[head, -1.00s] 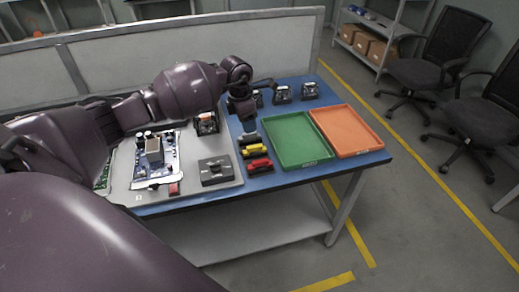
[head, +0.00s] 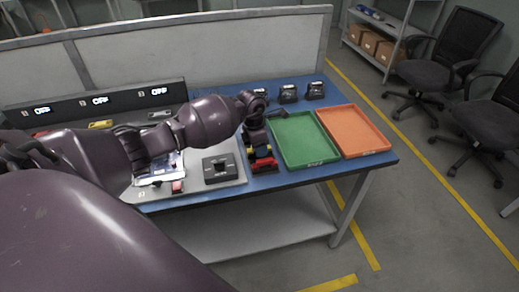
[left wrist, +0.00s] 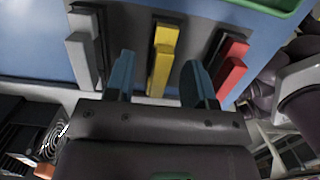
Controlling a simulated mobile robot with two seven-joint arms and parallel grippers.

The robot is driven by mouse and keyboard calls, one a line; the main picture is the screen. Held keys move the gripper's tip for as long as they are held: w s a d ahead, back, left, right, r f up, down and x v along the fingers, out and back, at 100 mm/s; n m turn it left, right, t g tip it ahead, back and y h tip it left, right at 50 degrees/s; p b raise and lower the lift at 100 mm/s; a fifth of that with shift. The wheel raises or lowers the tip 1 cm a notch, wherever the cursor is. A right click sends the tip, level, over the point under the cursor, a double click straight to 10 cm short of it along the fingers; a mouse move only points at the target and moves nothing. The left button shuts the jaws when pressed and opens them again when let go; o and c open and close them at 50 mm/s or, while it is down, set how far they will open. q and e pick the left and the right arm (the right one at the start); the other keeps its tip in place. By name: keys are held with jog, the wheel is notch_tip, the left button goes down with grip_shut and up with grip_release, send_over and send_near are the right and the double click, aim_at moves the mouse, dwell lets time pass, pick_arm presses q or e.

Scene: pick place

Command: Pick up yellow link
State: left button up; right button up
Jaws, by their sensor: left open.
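The yellow link (left wrist: 162,72) lies in a dark holder in the left wrist view, between a grey link (left wrist: 84,50) and a red link (left wrist: 232,72). My left gripper (left wrist: 157,62) is open, with one blue-tipped finger on each side of the yellow link in that view. The fingers look apart from it, and I cannot tell their height above it. In the head view my left gripper (head: 257,147) hangs over the row of links and hides most of the yellow one. The red link (head: 262,164) shows just in front. My right gripper is not in view.
A green tray (head: 305,140) and an orange tray (head: 352,130) stand right of the links on the blue table (head: 330,171). A grey board with a black switch box (head: 219,169) is to the left. Black devices (head: 288,93) stand behind.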

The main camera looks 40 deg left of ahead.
pick_arm(q)
jog(key=shift+f, duration=0.15)
grip_shut()
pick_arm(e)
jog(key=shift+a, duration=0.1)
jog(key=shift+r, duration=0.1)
